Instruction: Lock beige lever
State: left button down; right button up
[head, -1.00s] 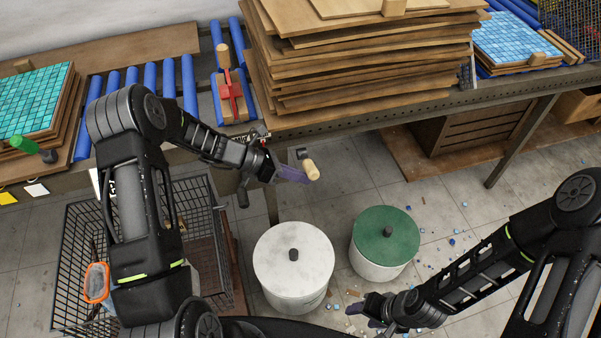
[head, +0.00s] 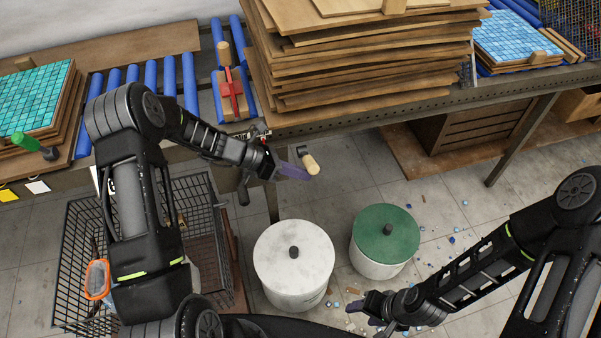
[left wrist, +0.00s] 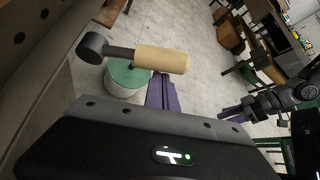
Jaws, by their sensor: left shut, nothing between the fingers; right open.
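The beige lever (head: 312,164) is a beige cylindrical handle on a short dark arm, beside the table's front edge. In the left wrist view, the beige handle (left wrist: 160,58) lies nearly level, with its dark round pivot at the left. My left gripper (head: 306,176) is shut and empty, its purple fingertips right at the handle's lower side. In the left wrist view, the left fingers (left wrist: 162,92) point at the handle from below; whether they touch it I cannot tell. My right gripper (head: 370,307) is open and empty, low over the floor, away from the lever.
A tall stack of boards (head: 365,75) stands on the table above the lever. A red clamp (head: 231,92) and a green-handled lever (head: 25,142) are farther left. A white-lidded bin (head: 293,262) and a green-lidded bin (head: 386,232) stand below. A wire basket (head: 75,225) is at left.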

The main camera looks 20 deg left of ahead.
pick_arm(q)
jog(key=s+a+r+b, duration=0.1)
jog(key=s+a, duration=0.3)
jog(key=a, duration=0.4)
jog(key=shift+a+r+b, duration=0.15)
jog(key=shift+r+b, duration=0.15)
jog(key=shift+r, duration=0.2)
jog(key=s+a+f+m+g+y, duration=0.1)
jog(key=s+f+m+y, duration=0.3)
jog(key=f, duration=0.3)
jog(key=s+f+m+g+y, duration=0.1)
jog(key=s+f+m+y, duration=0.1)
jog(key=s+f+m, duration=0.35)
jog(key=s+d+m+p, duration=0.2)
jog(key=s+d+m, duration=0.5)
jog(key=d, duration=0.3)
jog(key=s+d+m+g+p, duration=0.1)
jog(key=s+d+m+p, duration=0.1)
jog(key=s+d+m, duration=0.5)
jog(key=d+m, duration=0.1)
jog(key=d, duration=0.2)
jog(key=shift+s+f+y+p, duration=0.3)
jog(key=shift+s+f+y, duration=0.1)
